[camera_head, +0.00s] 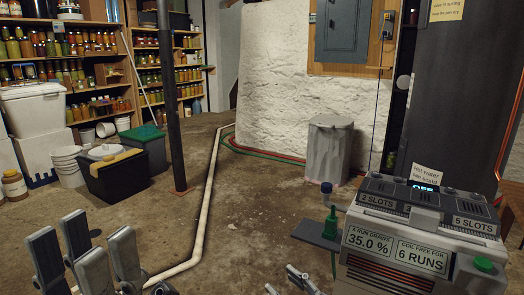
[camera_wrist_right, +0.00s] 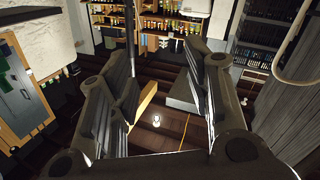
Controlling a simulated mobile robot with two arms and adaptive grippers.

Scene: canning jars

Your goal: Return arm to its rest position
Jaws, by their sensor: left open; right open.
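My left gripper (camera_head: 85,258) shows at the bottom left of the head view, with its grey fingers spread apart and nothing between them. It is in front of the concrete floor and touches nothing that I can see. My right gripper (camera_wrist_right: 160,95) fills much of the right wrist view. Its dark padded fingers stand wide apart, and the gap between them is empty. In the head view only small grey parts show at the bottom centre, and I cannot tell whether they belong to the right gripper.
A white pipe (camera_head: 205,205) runs along the floor. A dark post (camera_head: 173,110), black bin (camera_head: 112,178) and jar shelves (camera_head: 128,62) stand left. Middle floor is open.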

